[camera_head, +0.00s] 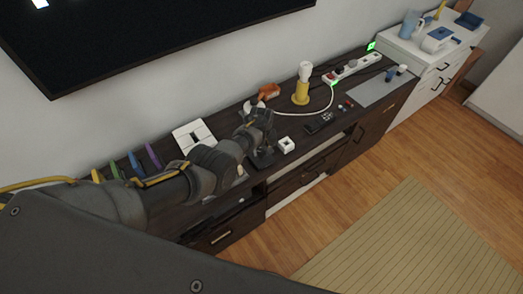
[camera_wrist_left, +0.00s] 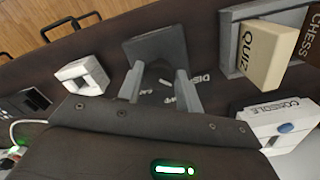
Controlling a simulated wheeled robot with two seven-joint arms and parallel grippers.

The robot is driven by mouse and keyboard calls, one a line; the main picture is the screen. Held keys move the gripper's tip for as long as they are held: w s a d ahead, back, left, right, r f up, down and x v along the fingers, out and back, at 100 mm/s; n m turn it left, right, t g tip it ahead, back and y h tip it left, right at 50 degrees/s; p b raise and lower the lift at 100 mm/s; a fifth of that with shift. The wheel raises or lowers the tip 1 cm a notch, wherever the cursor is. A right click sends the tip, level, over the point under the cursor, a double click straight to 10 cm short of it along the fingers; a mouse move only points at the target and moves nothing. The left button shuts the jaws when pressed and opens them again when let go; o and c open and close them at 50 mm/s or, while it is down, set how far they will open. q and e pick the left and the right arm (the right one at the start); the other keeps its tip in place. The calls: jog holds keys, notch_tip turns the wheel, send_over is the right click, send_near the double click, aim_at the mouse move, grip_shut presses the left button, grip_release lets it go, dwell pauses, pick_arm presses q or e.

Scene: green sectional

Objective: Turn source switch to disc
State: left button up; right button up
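The source switch (camera_wrist_left: 160,48) appears to be the dark grey piece in the left wrist view, with white lettering beside it. The word DISC is partly readable to the right of my fingers. In the head view a dark small unit (camera_head: 262,159) sits on the cabinet below my left gripper (camera_head: 262,125). In the wrist view my left gripper (camera_wrist_left: 160,88) has its two fingers apart, over the lettered panel just in front of the grey piece. I cannot tell whether they touch it. Small white lettering shows between them. My right gripper is not in view.
A white square holder (camera_head: 286,145) stands close beside the unit; a dark remote (camera_head: 319,123) lies further right. A white CONSOLE box (camera_wrist_left: 284,124) and a QUIZ block (camera_wrist_left: 262,53) are on the other side. A yellow-based lamp (camera_head: 301,92) and power strip (camera_head: 352,68) stand behind.

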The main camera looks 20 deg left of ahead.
aim_at(261, 153)
pick_arm(q)
jog(key=o, duration=0.3)
jog(key=shift+o, duration=0.2)
jog(key=shift+r, duration=0.35)
notch_tip(261, 153, up, 10)
jog(key=p, duration=0.1)
dwell(0.3)
